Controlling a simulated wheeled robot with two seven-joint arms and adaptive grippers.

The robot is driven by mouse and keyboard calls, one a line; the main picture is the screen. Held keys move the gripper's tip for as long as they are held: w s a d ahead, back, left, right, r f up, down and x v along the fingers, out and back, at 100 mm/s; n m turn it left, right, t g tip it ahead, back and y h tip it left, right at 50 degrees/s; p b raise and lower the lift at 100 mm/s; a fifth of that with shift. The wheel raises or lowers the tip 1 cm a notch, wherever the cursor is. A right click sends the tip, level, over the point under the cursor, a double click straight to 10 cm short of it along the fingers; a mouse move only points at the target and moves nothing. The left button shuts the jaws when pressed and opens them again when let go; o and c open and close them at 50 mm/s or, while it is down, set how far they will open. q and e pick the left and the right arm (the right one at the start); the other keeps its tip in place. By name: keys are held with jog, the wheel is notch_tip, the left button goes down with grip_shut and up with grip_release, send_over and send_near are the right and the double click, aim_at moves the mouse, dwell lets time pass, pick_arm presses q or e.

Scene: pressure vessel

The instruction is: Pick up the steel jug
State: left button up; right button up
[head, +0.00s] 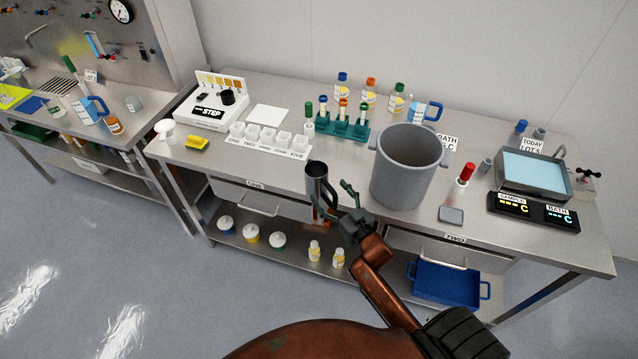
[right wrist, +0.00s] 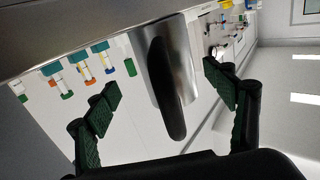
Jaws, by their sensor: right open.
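The steel jug (head: 316,178) stands at the front edge of the steel bench in the head view, with its dark handle towards my right gripper. My right gripper (head: 337,200) is open, just in front of the jug and a little to its right. In the right wrist view the steel jug (right wrist: 180,58) and its dark handle lie between the two green-padded fingers of the right gripper (right wrist: 160,88). The fingers stand apart from the jug on both sides. My left gripper is in neither view.
A large grey pot (head: 408,170) stands close to the right of the jug. A lower shelf (head: 290,262) holds jars and bottles. Bare bench (head: 225,165) lies left of the jug.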

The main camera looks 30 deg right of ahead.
aim_at(322, 189)
jog(key=w, duration=0.2)
jog(key=a, duration=0.1)
jog(key=shift+w+f, duration=0.25)
jog(key=shift+w, duration=0.15)
jog(key=shift+w+a+f, duration=0.1)
jog(key=shift+w+f, duration=0.05)
jog(key=shift+w, duration=1.3)
jog(key=c, duration=1.3)
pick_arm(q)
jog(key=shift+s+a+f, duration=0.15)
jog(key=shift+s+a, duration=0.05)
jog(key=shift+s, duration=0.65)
pick_arm(e)
jog(key=shift+c, duration=0.2)
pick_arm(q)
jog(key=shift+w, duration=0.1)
